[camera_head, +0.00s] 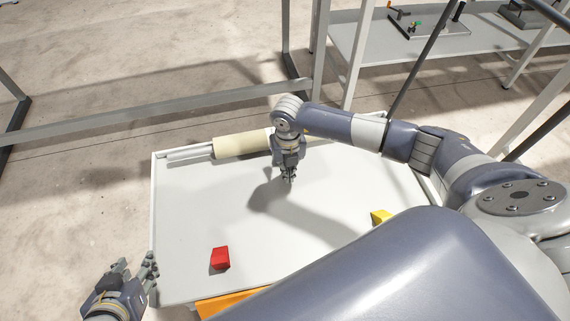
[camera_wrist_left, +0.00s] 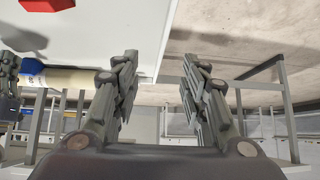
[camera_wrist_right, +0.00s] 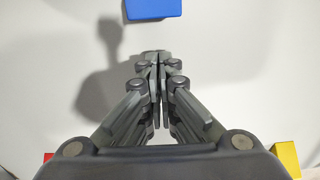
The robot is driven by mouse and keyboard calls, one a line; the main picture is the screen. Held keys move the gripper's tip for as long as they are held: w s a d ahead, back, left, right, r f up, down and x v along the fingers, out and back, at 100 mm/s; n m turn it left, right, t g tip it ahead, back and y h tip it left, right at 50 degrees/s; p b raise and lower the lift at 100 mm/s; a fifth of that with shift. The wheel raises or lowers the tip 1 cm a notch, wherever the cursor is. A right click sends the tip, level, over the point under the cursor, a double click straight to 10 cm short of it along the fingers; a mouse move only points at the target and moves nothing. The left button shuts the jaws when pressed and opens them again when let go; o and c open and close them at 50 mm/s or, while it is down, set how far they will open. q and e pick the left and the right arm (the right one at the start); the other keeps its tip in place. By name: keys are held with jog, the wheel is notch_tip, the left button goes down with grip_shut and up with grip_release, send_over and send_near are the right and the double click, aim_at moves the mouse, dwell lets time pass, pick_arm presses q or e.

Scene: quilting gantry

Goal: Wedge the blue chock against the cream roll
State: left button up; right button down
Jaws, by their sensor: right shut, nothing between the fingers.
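The cream roll (camera_head: 240,145) lies on a bar along the far edge of the white table. My right gripper (camera_head: 288,178) is shut and empty, pointing down over the table in front of the roll. The blue chock (camera_wrist_right: 153,9) lies just ahead of its fingertips in the right wrist view, cut off by the top edge. My right wrist hides the chock in the head view. In the left wrist view the blue chock (camera_wrist_left: 32,67) overlaps the cream roll (camera_wrist_left: 68,78); I cannot tell whether they touch. My left gripper (camera_head: 136,268) is open and empty beside the table's left edge.
A red block (camera_head: 220,258) lies near the table's front left. A yellow block (camera_head: 380,217) lies at the right, partly hidden by my body. An orange thing (camera_head: 225,302) shows at the front edge. Grey frame posts stand behind. The table's left middle is clear.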

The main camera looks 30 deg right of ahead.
jog(key=shift+w+d, duration=0.25)
jog(key=shift+w, duration=0.9)
pick_arm(q)
jog(key=shift+w+d+r+t+h+b, duration=0.15)
jog(key=shift+w+d+r+t, duration=0.2)
jog(key=shift+w+r+t, duration=0.4)
jog(key=shift+w+d+r+t+h+b, duration=0.15)
jog(key=shift+w+d+r+t, duration=0.15)
jog(key=shift+w+r+t, duration=0.45)
pick_arm(e)
jog(key=shift+w+d, duration=0.1)
jog(key=shift+w, duration=0.2)
pick_arm(q)
jog(key=shift+w, duration=0.25)
